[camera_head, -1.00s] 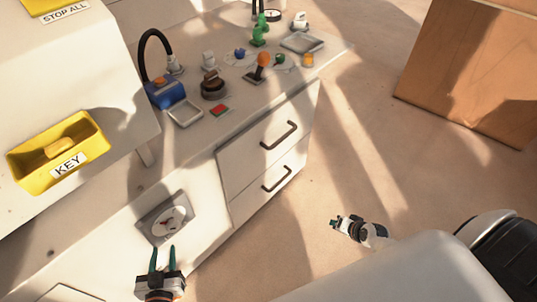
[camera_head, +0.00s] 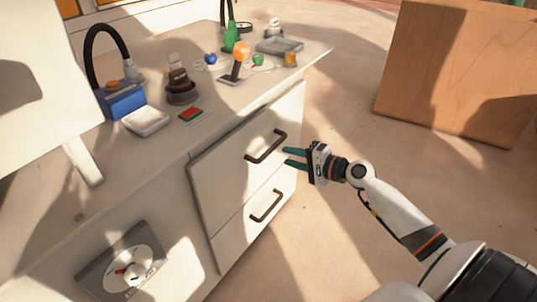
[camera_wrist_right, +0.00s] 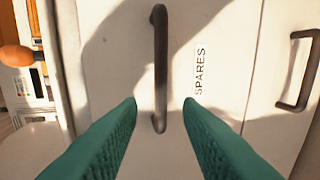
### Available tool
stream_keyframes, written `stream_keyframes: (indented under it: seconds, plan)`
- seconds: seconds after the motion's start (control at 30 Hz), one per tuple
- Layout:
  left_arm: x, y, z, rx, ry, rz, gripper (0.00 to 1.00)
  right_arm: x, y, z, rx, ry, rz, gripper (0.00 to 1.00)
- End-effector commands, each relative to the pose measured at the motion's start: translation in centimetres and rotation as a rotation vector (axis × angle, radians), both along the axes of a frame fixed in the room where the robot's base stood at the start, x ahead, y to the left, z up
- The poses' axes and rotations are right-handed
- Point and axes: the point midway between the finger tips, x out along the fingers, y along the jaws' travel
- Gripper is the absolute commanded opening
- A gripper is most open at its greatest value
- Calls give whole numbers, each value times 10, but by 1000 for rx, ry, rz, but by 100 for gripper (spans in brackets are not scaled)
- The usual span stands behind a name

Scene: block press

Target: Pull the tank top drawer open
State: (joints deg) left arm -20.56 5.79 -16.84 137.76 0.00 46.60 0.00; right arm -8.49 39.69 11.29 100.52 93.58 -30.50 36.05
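The top drawer (camera_head: 235,160) in the white cabinet looks shut. Its dark bar handle (camera_head: 266,148) faces me. In the right wrist view, this drawer front (camera_wrist_right: 115,60) carries a "SPARES" label (camera_wrist_right: 200,70) beside the upright-looking handle (camera_wrist_right: 160,60). My right gripper (camera_head: 284,157) is open with teal fingers pointing at the handle, just to its right in the head view. In the wrist view, the handle's near end lies between the fingertips (camera_wrist_right: 160,104); contact cannot be told. My left gripper is not in view.
The lower drawer has a similar handle (camera_head: 266,206). The counter above holds a blue box (camera_head: 122,104), an orange-topped lever (camera_head: 238,62), a red button plate (camera_head: 190,114) and trays. A dial plate (camera_head: 125,268) is at lower left. A wooden box (camera_head: 450,70) stands right; floor between is clear.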

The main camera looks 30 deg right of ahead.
Motion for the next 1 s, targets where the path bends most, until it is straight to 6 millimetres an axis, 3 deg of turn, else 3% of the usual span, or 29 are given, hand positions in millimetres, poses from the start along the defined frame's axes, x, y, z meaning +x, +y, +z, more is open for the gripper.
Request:
stream_keyframes:
  seconds: [0.2, 0.4, 0.8, 0.87, 1.0]
  plan:
    - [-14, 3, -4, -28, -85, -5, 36, 42, 17, -10, 1, -3, -1, 32]
    - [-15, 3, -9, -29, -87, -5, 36, 65, 27, -16, 0, -1, -2, 32]
    - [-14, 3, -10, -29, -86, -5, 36, 73, 30, -17, -1, 1, -2, 32]
    - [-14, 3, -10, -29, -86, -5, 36, 73, 30, -17, -1, 1, -2, 26]
    - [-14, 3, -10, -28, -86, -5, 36, 73, 30, -17, -1, 1, -2, 3]
